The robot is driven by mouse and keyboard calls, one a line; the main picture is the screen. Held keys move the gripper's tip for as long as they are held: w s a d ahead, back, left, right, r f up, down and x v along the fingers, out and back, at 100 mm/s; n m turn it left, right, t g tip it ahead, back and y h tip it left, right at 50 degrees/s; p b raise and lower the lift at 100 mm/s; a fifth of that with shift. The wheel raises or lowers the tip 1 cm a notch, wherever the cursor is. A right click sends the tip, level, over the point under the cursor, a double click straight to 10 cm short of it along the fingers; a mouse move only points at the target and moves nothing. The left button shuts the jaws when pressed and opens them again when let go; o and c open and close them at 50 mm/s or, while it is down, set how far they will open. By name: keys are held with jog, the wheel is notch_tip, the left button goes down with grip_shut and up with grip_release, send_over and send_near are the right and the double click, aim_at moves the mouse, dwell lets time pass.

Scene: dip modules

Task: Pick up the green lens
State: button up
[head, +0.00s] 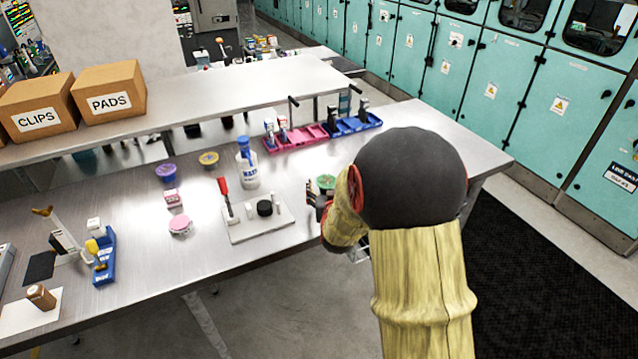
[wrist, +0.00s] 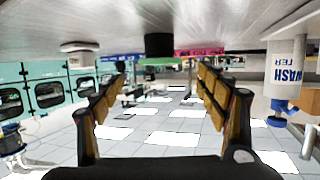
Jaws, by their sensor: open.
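The green lens (head: 326,182) is a small round piece on the steel bench, just behind my gripper (head: 318,200) in the head view. In the wrist view, which is upside down, the green lens (wrist: 160,61) shows a green disc on a dark base that rests on the bench. My gripper (wrist: 160,80) is open and empty, with a padded finger on each side. The lens lies ahead of the fingertips, roughly centred between them, and does not appear touched. My forearm and the gripper hide part of the bench around it in the head view.
A white wash bottle (head: 247,165) stands left of the lens; it also shows in the wrist view (wrist: 284,80). A pale plate (head: 258,222) with a red-handled tool lies nearer. Pink (head: 305,138) and blue (head: 352,125) trays are behind. The bench right of my arm is clear.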

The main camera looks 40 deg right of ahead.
aim_at(327, 183)
jog(key=b+x, duration=0.1)
jog(key=x, duration=0.1)
jog(key=f+b+x, duration=0.1)
jog(key=x, duration=0.1)
jog(key=shift+w, duration=0.1)
jog(key=shift+w+d+f, duration=0.1)
jog(key=shift+w+d, duration=0.25)
jog(key=shift+w, duration=0.05)
jog(key=c, duration=0.3)
jog(key=c, duration=0.8)
jog(key=shift+o, duration=0.2)
